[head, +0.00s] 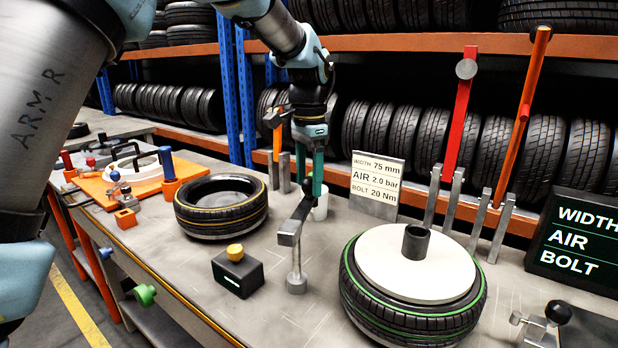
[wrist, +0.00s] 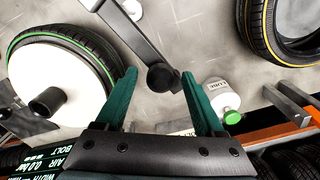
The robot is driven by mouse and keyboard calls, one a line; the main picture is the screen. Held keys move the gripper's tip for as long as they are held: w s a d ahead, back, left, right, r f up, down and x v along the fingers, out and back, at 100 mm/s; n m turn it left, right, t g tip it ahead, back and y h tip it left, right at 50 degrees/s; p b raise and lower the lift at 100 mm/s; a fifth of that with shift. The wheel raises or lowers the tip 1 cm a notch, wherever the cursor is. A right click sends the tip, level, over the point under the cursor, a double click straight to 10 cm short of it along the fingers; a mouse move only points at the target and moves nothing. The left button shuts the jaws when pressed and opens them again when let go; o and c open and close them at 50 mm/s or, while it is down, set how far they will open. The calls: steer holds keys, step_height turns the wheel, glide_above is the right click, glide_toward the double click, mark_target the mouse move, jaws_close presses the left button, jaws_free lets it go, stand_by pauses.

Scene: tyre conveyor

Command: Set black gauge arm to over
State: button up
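The black gauge arm (head: 297,222) is a dark bar on a short metal post (head: 296,268), between the two tyres on the bench. It points from the post toward the back, over neither tyre. In the wrist view the gauge arm (wrist: 140,40) runs down from the top edge to a round black knob (wrist: 162,77). My gripper (head: 311,183) hangs over the knob end, fingers down. In the wrist view my gripper (wrist: 160,74) is open, with one green finger on each side of the knob. I cannot tell whether either finger touches it.
A green-striped tyre (head: 360,310) with a white disc (head: 380,255) lies at right, a yellow-striped tyre (head: 205,225) at left. A lube bottle (wrist: 222,95) stands close by my right finger in the wrist view. A black box with a yellow button (head: 235,252) sits in front.

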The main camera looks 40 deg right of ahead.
jaws_close()
stand_by(0.3)
stand_by(0.9)
